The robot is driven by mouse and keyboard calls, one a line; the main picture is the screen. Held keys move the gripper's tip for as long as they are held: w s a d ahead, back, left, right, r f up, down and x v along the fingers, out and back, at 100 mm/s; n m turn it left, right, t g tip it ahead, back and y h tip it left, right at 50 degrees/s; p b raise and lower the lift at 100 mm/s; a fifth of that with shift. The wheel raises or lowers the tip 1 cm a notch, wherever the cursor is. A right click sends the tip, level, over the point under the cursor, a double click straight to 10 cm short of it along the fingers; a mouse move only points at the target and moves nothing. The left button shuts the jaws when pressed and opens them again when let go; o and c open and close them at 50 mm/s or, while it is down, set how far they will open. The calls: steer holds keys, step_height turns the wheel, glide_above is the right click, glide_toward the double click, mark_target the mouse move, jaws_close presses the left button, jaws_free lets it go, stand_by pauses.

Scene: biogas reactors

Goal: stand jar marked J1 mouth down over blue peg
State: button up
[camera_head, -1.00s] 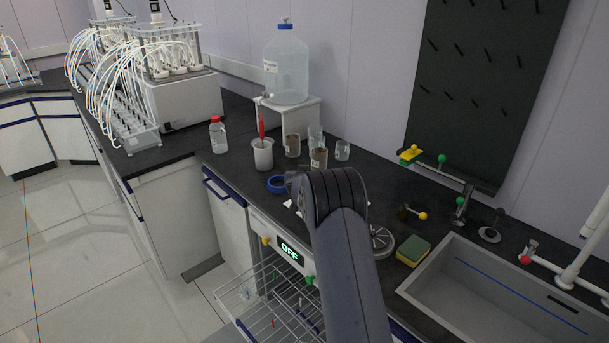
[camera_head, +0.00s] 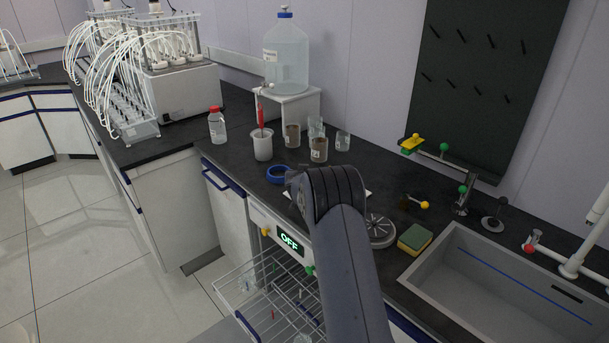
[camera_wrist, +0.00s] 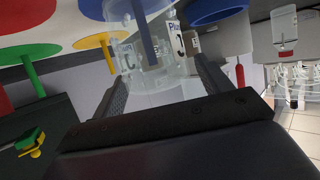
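In the wrist view, which hangs upside down, a clear jar (camera_wrist: 160,75) with printed labels sits between the fingers of my gripper (camera_wrist: 160,68). The fingers appear to close on its sides. Its lettering reads upright in this inverted picture, so the jar looks mouth down. A J1 mark cannot be read. The blue peg (camera_wrist: 146,42) shows as a blue stem through or behind the glass, beside a blue disc. I cannot tell if it is inside the jar. In the head view my arm hides gripper, jar and peg.
Yellow (camera_wrist: 108,54) and green (camera_wrist: 33,72) pegs on discs stand nearby. The counter holds brown-filled jars (camera_head: 319,149), a white beaker (camera_head: 262,145) and a blue ring (camera_head: 279,174). A sponge (camera_head: 414,238) lies by the sink (camera_head: 412,284). A wire basket (camera_head: 235,285) stands pulled out below.

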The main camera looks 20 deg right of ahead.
steer(key=shift+o, duration=0.6)
steer(key=shift+s+a+r+b, duration=0.2)
steer(key=shift+s+b, duration=0.1)
steer(key=shift+s, duration=0.15)
steer(key=b+v, duration=0.2)
steer(key=v, duration=0.7)
steer(key=shift+s+a+r, duration=0.15)
steer(key=shift+s+r, duration=0.05)
steer(key=shift+s, duration=0.1)
steer(key=p+x, duration=0.2)
steer(key=x, duration=0.9)
steer(key=shift+p, duration=0.4)
steer(key=shift+s+r+p, duration=0.1)
steer(key=shift+r+p, duration=0.6)
steer(key=shift+r, duration=0.3)
